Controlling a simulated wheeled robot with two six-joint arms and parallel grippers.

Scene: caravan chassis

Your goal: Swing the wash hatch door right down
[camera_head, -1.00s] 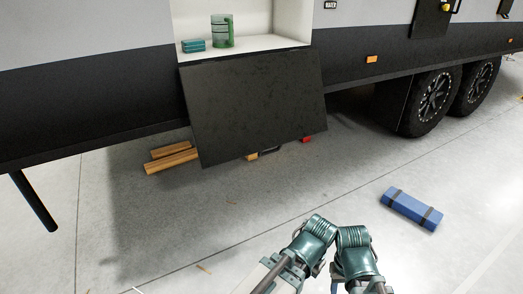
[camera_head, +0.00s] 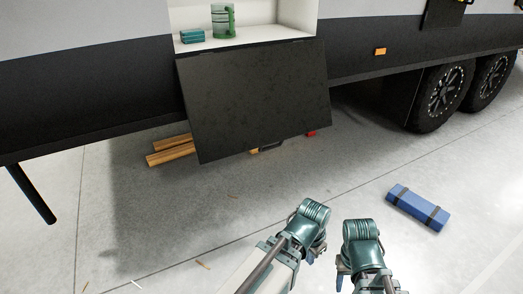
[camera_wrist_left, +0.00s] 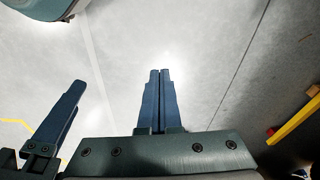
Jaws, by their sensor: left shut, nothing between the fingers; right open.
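The wash hatch door (camera_head: 255,100) is a dark flat panel hanging from the lower edge of the open hatch, its top edge at the sill. Its exact angle to vertical is hard to tell. A dark handle (camera_head: 271,146) shows at its lower edge. My left gripper (camera_wrist_left: 158,72) is shut and empty, fingers together over bare floor in the left wrist view. In the head view both wrists are in front of the door and lower in the picture, apart from it. My right gripper (camera_head: 340,280) is open and only partly visible, to the right of the left one.
A green cylinder (camera_head: 223,22) and a teal box (camera_head: 192,36) stand in the compartment (camera_head: 262,38). Wooden beams (camera_head: 170,155) lie under the caravan at left. A strapped blue roll (camera_head: 418,207) lies on the floor at right, near the wheels (camera_head: 443,95).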

